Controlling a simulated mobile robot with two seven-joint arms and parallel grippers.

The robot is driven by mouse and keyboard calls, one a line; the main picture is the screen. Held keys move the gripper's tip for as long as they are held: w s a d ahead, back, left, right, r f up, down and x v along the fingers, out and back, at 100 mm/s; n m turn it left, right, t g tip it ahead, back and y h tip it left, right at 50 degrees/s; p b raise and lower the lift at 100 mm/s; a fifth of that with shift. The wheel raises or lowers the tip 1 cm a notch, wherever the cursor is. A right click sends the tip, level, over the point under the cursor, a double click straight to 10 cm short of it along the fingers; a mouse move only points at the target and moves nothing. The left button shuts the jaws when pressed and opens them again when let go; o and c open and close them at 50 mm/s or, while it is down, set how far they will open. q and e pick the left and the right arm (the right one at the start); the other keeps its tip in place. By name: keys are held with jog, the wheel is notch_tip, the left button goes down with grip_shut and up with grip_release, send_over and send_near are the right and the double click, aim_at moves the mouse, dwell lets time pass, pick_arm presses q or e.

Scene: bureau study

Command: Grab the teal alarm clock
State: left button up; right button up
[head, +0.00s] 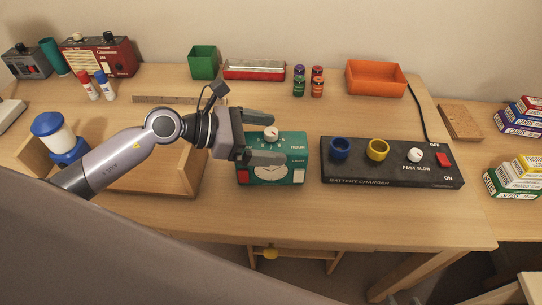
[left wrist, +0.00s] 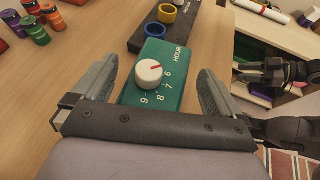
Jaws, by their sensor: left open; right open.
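The teal alarm clock (head: 296,150) stands on the desk, with a white knob on top and the word HOUR beside it. My left gripper (head: 279,138) is open at the clock, with one finger over its front side and one over its back. The left wrist view shows the clock (left wrist: 176,88) between the two spread fingers of the left gripper (left wrist: 158,70). Gaps show on both sides, and I cannot tell if either finger touches. My right gripper (left wrist: 241,72) shows only in the left wrist view, at the right, open and away from the clock.
A black battery charger (head: 340,174) with blue and yellow rings stands just right of the clock. A wooden tray (head: 190,172) and a blue-capped jar (head: 62,138) lie under and beside my left arm. Small jars (head: 299,82) and an orange bin (head: 376,78) stand behind.

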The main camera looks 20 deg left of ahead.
pick_arm(q)
jog(key=shift+r, duration=0.1)
grip_shut()
